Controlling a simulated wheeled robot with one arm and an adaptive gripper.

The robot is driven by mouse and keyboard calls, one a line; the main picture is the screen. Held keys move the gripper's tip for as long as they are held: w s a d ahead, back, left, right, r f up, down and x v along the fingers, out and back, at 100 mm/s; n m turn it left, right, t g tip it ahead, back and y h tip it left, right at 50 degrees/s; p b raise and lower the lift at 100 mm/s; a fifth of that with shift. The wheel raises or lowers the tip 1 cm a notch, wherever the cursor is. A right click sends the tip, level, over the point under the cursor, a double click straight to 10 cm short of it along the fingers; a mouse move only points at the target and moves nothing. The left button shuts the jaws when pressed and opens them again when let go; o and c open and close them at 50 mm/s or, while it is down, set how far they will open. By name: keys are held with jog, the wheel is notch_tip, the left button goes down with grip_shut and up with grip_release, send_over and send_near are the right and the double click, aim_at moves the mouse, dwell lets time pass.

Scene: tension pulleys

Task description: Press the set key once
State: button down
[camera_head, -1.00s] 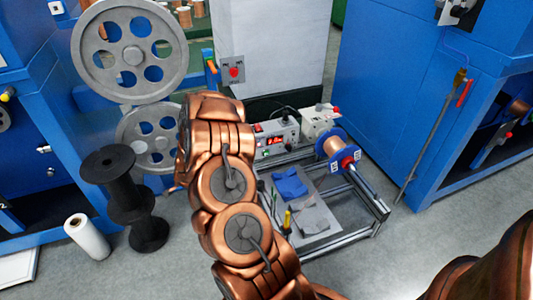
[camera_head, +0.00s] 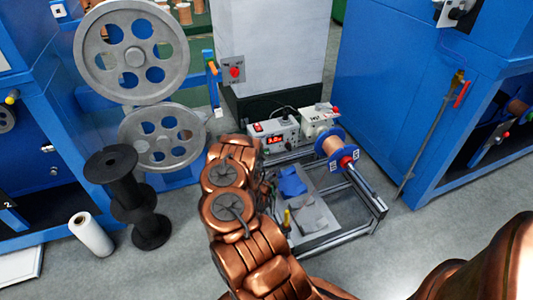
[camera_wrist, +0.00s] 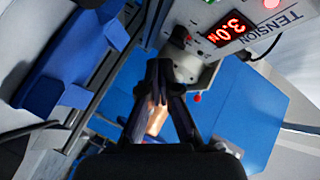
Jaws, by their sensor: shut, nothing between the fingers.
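The tension control box (camera_head: 275,133) stands on the metal frame at centre in the head view, with a lit red display and a red rocker switch. In the wrist view its panel (camera_wrist: 277,30) appears rotated, with the word TENSION and the display (camera_wrist: 232,28) reading 3.0. My gripper (camera_wrist: 166,64) is shut and empty, its fingertips in front of a grey rounded part beside the panel. I cannot tell whether they touch anything. No key can be clearly identified as the set key. In the head view my copper arm hides the gripper.
A second control box (camera_head: 317,121) stands right of the first, near a copper wire spool (camera_head: 331,144). Large grey pulleys (camera_head: 133,57) and black spools (camera_head: 110,166) stand left. A blue machine (camera_head: 385,100) stands right.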

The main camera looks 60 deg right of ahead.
aim_at(266, 152)
jog(key=shift+s+d, duration=0.15)
jog(key=shift+s, duration=0.05)
jog(key=w+d+b, duration=0.3)
jog(key=w+d, duration=0.1)
jog(key=w, duration=0.3)
jog(key=shift+w+d, duration=0.25)
jog(key=shift+d, duration=0.05)
dwell(0.3)
jog(key=shift+w+d+b, duration=0.1)
jog(key=shift+b, duration=0.25)
dwell(1.1)
jog(key=shift+w+d, duration=0.15)
jog(key=shift+w, duration=0.1)
jog(key=shift+w+d+b, duration=0.2)
jog(key=shift+w+b, duration=0.15)
jog(key=shift+b, duration=0.2)
dwell(0.7)
jog(key=shift+s+a, duration=0.45)
jog(key=shift+s, duration=0.25)
